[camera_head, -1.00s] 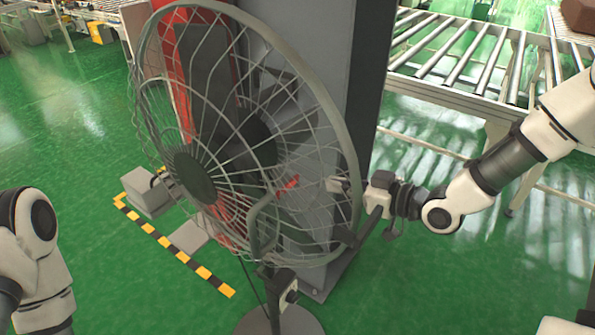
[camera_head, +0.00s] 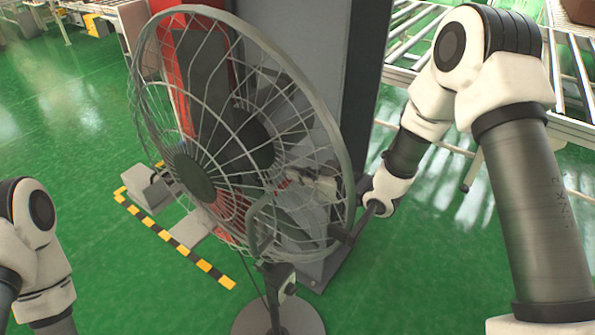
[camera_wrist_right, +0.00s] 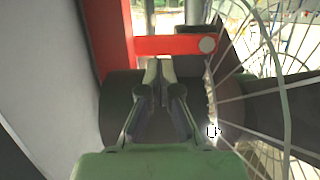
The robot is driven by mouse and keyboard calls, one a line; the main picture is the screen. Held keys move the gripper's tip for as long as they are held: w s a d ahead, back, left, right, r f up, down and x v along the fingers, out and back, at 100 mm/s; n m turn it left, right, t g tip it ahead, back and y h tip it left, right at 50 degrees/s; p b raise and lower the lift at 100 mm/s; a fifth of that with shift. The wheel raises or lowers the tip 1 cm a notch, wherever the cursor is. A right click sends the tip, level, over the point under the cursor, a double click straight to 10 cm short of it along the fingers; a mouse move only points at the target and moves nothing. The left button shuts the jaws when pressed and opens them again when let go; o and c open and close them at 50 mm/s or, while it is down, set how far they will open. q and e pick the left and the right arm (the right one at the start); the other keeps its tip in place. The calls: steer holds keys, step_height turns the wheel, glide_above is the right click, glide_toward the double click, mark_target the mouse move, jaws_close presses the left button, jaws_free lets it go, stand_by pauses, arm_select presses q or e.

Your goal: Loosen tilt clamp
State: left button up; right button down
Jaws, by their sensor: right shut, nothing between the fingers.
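The large pedestal fan (camera_head: 194,172) stands in front of me with its wire cage tilted. A red lever (camera_wrist_right: 170,45) with a round grey pin at its right end lies across the upper part of the right wrist view. I cannot make it out clearly in the head view. My right gripper (camera_wrist_right: 160,70) is shut and empty, its fingertips just below or at the lever; I cannot tell whether they touch. In the head view the right gripper (camera_head: 310,188) shows through the cage wires, behind the fan's face. My left forearm is at the left edge, its gripper out of frame.
A grey and red column (camera_head: 368,70) stands close behind the fan. The cage wires are close to the gripper's right side in the wrist view. A roller conveyor (camera_head: 405,30) is at the back right. Yellow-black floor marking (camera_head: 180,247) runs at left; green floor is open there.

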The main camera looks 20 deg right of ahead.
steer(key=shift+w+d+f+m, duration=0.15)
steer(key=shift+f+m, duration=0.15)
steer(key=shift+m, duration=0.2)
stand_by(0.4)
step_height(320, 180, down, 7)
steer(key=s+a+m+g+y+b, duration=0.1)
steer(key=m+y+b, duration=0.3)
steer(key=m, duration=0.9)
steer(key=shift+a+y+b, duration=0.25)
steer(key=shift+y+b, duration=0.05)
steer(key=shift+b, duration=0.25)
steer(key=shift+s+a+f, duration=0.1)
steer(key=shift+s, duration=0.1)
